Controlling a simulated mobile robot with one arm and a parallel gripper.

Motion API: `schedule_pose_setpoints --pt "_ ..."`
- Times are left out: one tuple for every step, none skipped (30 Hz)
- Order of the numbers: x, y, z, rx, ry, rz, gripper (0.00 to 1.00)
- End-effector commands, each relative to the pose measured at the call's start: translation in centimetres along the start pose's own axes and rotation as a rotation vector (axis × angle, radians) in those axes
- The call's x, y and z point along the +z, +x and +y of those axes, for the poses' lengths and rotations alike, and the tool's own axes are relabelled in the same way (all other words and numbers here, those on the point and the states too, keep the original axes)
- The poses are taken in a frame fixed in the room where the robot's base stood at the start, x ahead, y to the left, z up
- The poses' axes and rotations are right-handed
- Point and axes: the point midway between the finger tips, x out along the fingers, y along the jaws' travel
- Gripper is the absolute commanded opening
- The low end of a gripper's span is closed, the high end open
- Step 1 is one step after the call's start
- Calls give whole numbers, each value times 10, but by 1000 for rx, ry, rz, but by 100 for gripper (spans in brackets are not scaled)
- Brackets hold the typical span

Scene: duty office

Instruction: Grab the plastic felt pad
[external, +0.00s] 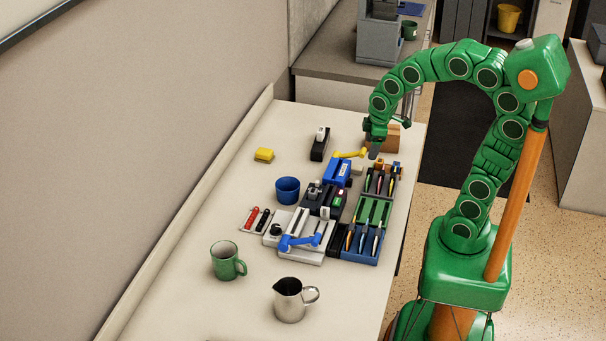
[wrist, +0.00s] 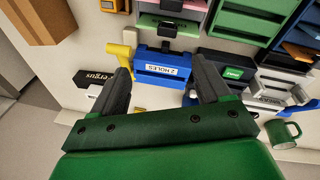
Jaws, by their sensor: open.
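A small yellow pad-like block (external: 264,155) lies alone on the table near the wall in the external view; it may be the plastic felt pad, but its material is too small to tell. It is not recognisable in the wrist view. My gripper (external: 374,148) hangs over the far right part of the table, well to the right of the yellow block. In the wrist view my gripper (wrist: 161,68) is open, with nothing held between its fingers. The blue hole punch (wrist: 163,73) with a yellow handle shows beyond the fingertips.
A black tape dispenser (external: 320,145) stands between the yellow block and my gripper. A blue cup (external: 287,190), organiser trays (external: 373,211), a green mug (external: 226,261) and a steel jug (external: 290,300) stand nearer. A brown box (external: 386,136) is by my gripper. Table around the yellow block is clear.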

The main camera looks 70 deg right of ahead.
Motion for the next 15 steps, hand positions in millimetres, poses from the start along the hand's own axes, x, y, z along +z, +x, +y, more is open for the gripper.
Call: schedule_pose_setpoints --pt "-5 7 14 40 -34 3 77" --pt "-9 11 22 65 -60 6 77" --pt "-14 15 35 105 -98 11 77" --pt "-18 18 45 137 -129 15 77" --pt "-22 22 54 168 -163 16 77" --pt "-29 26 69 215 -214 19 77" --pt "-33 30 79 248 -254 16 77" --pt "-39 34 90 284 -297 18 77" --pt "-45 38 103 329 -354 13 77" --pt "-51 40 113 366 -399 13 77" --pt "-56 43 122 399 -445 8 77" --pt "-64 46 134 446 -509 2 77" --pt "-69 49 143 475 -557 -6 77" --pt "-75 52 151 510 -607 -10 77" --pt "-82 55 161 551 -673 -21 77"
